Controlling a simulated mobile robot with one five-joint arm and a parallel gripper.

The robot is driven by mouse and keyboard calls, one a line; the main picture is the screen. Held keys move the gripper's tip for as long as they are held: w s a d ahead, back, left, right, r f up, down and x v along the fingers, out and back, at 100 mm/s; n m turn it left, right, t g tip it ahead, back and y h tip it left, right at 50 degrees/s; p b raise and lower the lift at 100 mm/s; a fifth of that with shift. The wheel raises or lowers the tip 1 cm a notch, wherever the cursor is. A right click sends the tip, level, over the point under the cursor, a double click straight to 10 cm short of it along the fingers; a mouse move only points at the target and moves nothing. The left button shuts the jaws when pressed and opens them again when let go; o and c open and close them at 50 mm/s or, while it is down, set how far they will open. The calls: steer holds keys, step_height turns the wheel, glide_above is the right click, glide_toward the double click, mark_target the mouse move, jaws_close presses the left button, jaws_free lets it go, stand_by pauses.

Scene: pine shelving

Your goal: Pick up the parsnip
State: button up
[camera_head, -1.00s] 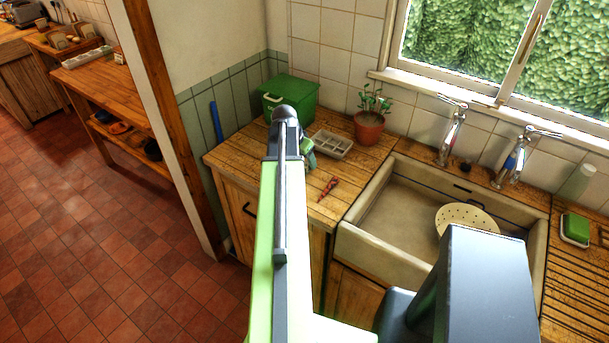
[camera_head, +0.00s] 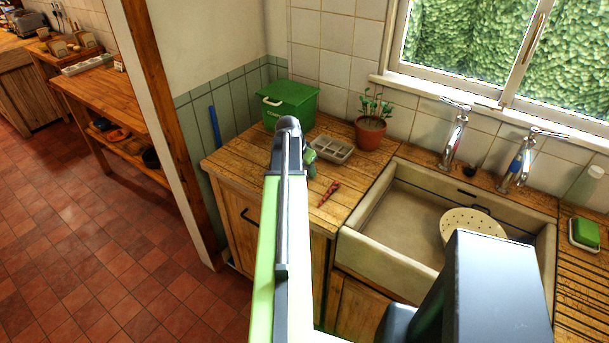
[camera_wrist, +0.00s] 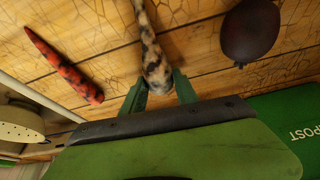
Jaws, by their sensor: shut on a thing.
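The parsnip (camera_wrist: 153,55), cream with dark blotches, lies between the two green fingers of my gripper (camera_wrist: 161,84) in the wrist view. The fingers are shut on its thicker end, and the rest runs up out of the top of that view. I cannot tell whether it touches the worktop. In the head view my gripper (camera_head: 309,158) is small and partly hidden behind my arm, over the worktop left of the sink. The parsnip cannot be made out there.
A red, dark-blotched carrot-like root (camera_wrist: 65,66) and a dark round vegetable (camera_wrist: 249,32) lie on either side. The green compost box (camera_head: 290,104), a sectioned tray (camera_head: 333,149) and a potted plant (camera_head: 370,131) stand behind. The sink (camera_head: 400,215) holds a cream colander (camera_head: 470,222).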

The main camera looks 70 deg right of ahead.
jaws_close()
steer(key=shift+r, duration=0.1)
steer(key=shift+r+p, duration=0.2)
steer(key=shift+p, duration=0.1)
steer(key=r+p, duration=0.4)
steer(key=shift+s+d+r+p, duration=0.15)
steer(key=shift+s+r+p, duration=0.2)
steer(key=shift+r+p, duration=0.05)
steer(key=s+d+r+p, duration=0.3)
steer(key=s+r+p, duration=0.2)
steer(key=s, duration=0.5)
steer(key=shift+s+r+p, duration=0.2)
steer(key=shift+r+p, duration=0.1)
